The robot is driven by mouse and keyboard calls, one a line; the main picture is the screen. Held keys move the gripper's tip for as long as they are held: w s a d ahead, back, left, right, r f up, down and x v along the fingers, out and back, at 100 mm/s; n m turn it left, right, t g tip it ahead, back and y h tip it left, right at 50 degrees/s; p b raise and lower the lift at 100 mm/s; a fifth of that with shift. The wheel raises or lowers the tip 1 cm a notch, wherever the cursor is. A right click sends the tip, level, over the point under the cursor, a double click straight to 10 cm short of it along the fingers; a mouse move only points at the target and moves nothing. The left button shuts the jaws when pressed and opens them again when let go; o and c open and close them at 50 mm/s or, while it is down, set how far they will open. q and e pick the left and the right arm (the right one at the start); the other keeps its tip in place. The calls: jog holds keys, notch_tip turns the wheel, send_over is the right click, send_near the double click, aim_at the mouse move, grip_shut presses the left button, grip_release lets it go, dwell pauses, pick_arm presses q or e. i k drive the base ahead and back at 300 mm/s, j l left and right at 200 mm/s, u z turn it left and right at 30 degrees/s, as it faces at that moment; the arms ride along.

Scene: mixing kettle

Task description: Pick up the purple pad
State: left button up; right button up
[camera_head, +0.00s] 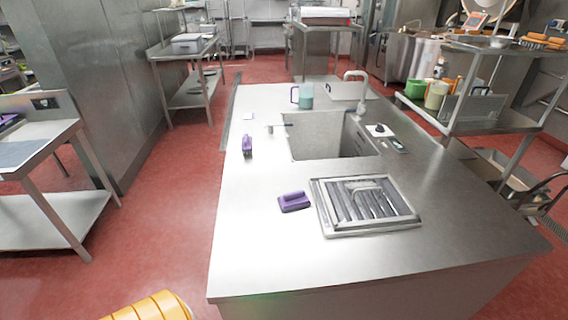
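A purple pad (294,201) with a raised handle lies on the steel counter (255,245), just left of a framed metal grate. A second purple item (247,146), narrower and seemingly upright, is farther back near the counter's left edge, left of the sink. It looks like a brush or another pad; I cannot tell which. Neither of my grippers is in view.
The metal grate (366,205) lies right of the pad. A teal jug (304,96) stands at the sink's far side. The front of the counter is clear. Red floor (165,215) lies left.

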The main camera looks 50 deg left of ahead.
aim_at(296, 200)
jog(key=k+j+z, duration=0.3)
jog(key=k+j, duration=0.25)
jog(key=j, duration=0.15)
jog(key=k+j+z, duration=0.35)
jog(key=k+j, duration=0.2)
jog(key=j+z, duration=0.15)
jog(key=j, duration=0.3)
jog(key=k+j+z, duration=0.15)
jog(key=j, duration=0.3)
jog(key=k+j+z, duration=0.15)
jog(key=j, duration=0.3)
jog(key=k+j+z, duration=0.15)
jog(key=j, duration=0.3)
jog(key=i+j+z, duration=0.1)
jog(key=j+z, duration=0.15)
jog(key=j, duration=0.45)
jog(key=i+j+z, duration=0.1)
jog(key=j+z, duration=0.15)
jog(key=j, duration=0.45)
